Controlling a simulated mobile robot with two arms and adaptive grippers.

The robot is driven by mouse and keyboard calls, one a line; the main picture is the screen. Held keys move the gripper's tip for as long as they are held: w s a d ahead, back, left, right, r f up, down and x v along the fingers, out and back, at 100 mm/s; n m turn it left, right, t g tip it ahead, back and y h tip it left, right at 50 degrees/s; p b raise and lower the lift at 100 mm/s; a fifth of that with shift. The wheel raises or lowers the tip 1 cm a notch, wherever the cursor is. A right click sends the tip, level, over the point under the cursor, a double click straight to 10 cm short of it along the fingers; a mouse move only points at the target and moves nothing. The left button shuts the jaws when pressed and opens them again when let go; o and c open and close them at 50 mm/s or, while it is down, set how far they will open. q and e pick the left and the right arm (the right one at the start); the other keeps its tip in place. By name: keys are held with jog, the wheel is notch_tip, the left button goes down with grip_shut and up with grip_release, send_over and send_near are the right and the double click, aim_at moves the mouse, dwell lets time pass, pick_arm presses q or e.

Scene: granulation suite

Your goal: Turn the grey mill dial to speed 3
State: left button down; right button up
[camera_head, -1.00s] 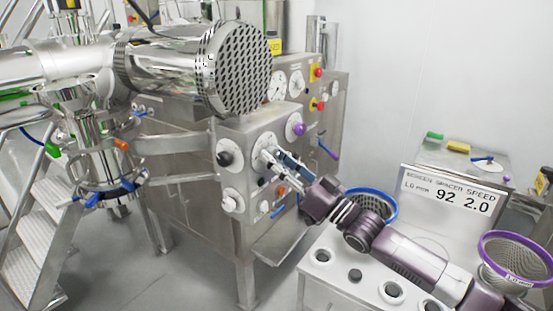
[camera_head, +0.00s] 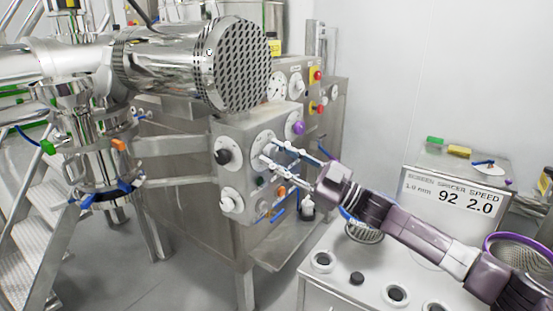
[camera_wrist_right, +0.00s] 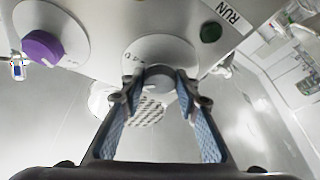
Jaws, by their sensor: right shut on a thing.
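The grey mill dial (camera_wrist_right: 160,73) sits on a round white scale plate (camera_wrist_right: 175,46) on the front of a steel control box (camera_head: 243,132). My right gripper (camera_head: 267,152) reaches in from the right. It also shows in the right wrist view (camera_wrist_right: 163,84), with its blue-padded fingers on both sides of the dial, shut on it. Part of the scale shows near the dial, but I cannot tell which number it points to. The fingers mostly hide the dial in the head view. My left gripper is not in view.
A purple knob (camera_head: 298,128), a black knob (camera_head: 222,157) and a white knob (camera_head: 231,200) surround the dial. A sign (camera_head: 455,194) reads 92 and 2.0. A perforated metal drum (camera_head: 231,65) overhangs the box. A white bench (camera_head: 330,285) stands below my arm.

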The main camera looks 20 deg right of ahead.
jog(key=shift+d+n+g+y, duration=0.15)
jog(key=shift+n+g, duration=0.55)
jog(key=shift+n, duration=0.8)
jog(key=shift+a+n+g+y, duration=0.15)
jog(key=shift+n+g, duration=0.55)
jog(key=shift+n, duration=0.8)
jog(key=shift+d, duration=0.1)
jog(key=o, duration=1.2)
jog(key=shift+c, duration=0.2)
jog(key=v, duration=1.2)
